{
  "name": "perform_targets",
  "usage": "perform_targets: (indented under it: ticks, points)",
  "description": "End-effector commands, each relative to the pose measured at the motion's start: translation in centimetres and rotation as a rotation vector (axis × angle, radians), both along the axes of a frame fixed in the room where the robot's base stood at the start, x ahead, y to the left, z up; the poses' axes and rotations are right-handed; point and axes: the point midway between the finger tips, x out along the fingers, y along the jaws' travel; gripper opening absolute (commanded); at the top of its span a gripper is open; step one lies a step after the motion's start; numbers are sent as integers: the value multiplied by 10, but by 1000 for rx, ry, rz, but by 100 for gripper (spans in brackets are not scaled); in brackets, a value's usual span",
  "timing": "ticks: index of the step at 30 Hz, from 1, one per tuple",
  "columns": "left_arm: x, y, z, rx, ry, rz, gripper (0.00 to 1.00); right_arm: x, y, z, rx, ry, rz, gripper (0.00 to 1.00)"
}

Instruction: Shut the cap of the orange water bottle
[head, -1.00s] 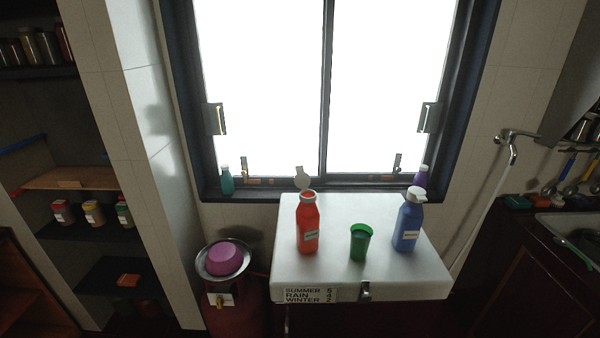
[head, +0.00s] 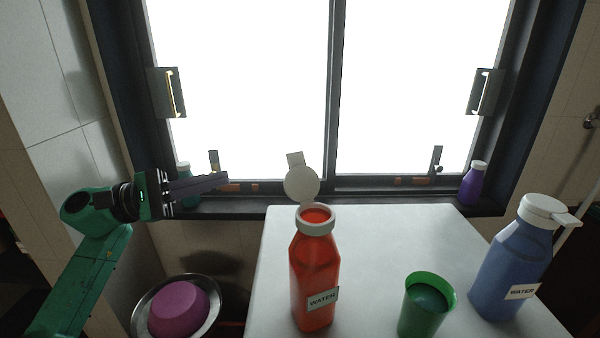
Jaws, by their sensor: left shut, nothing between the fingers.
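The orange-red water bottle (head: 314,275) stands upright on the white box top, with a WATER label on its front. Its white cap (head: 301,184) is open, standing up behind the neck on its hinge. The bottle's mouth shows open inside a white collar. My left gripper (head: 222,180) is shut and empty, to the left of the cap at about its height in the picture, in front of the window sill, apart from the bottle. My right gripper is not in view.
A green cup (head: 426,305) and a blue water bottle (head: 512,262) with its white cap closed stand right of the orange bottle. Small teal (head: 186,184) and purple (head: 473,186) bottles stand on the sill.

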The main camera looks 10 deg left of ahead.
Motion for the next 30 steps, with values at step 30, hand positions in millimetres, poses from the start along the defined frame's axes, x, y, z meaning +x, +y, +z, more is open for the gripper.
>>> perform_targets:
  ticks: [30]
  points:
    - [8,-115,40,57,-58,-17,0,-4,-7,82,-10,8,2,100]
